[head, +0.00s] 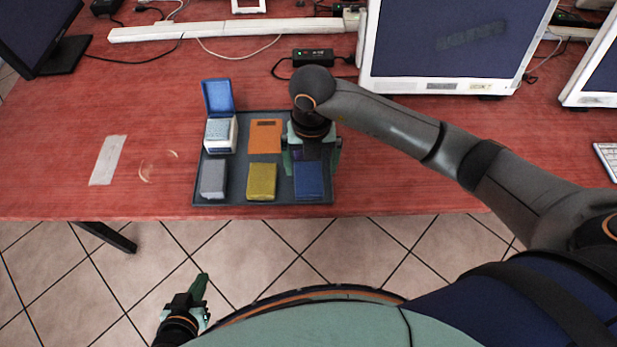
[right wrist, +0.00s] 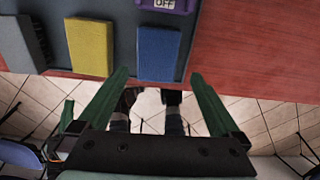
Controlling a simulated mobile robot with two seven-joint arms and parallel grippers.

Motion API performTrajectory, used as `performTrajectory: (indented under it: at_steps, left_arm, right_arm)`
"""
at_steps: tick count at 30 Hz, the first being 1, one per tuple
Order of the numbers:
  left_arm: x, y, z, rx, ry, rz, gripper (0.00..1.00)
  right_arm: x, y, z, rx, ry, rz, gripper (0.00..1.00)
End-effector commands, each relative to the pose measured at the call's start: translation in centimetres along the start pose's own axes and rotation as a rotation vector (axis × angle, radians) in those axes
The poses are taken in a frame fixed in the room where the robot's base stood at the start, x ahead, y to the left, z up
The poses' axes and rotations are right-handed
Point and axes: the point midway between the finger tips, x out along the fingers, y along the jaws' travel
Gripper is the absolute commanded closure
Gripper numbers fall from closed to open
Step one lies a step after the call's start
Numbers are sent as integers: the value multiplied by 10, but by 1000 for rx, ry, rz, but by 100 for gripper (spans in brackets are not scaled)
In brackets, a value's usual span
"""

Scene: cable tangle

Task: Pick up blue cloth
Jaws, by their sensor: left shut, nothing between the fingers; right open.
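The blue cloth (head: 309,183) is a folded rectangle at the front right corner of the dark tray (head: 225,201). It also shows in the right wrist view (right wrist: 158,54), upper middle, lying flat. My right gripper (head: 312,163) is open above the tray's right side, over the cloth's back part. In the right wrist view its green fingers (right wrist: 160,76) are spread wider than the cloth, with nothing between them. My left gripper (head: 202,281) is shut and empty, low over the floor in front of the table.
The tray also holds a yellow block (head: 261,180), a grey block (head: 213,178), an orange item (head: 266,135) and a white box (head: 219,136) with an open blue lid. A purple item marked OFF (right wrist: 166,5) lies behind the cloth. Monitors stand behind; the table left is mostly clear.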

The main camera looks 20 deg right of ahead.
Motion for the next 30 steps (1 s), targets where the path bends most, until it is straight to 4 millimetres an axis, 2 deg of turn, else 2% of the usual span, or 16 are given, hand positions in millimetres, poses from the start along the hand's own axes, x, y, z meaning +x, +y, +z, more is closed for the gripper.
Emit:
performTrajectory:
  at_steps: [10,14,20,30]
  left_arm:
    - [-2,0,0,0,-2,0,100]
    - [-2,0,0,0,-2,1,100]
    - [-2,0,0,0,-2,1,100]
    - [-2,0,0,0,-2,1,100]
  right_arm:
    - [45,5,7,-1,3,0,0]
    - [52,5,7,-2,2,1,0]
    - [53,5,8,-2,1,2,0]
    - [52,5,8,-2,1,1,38]
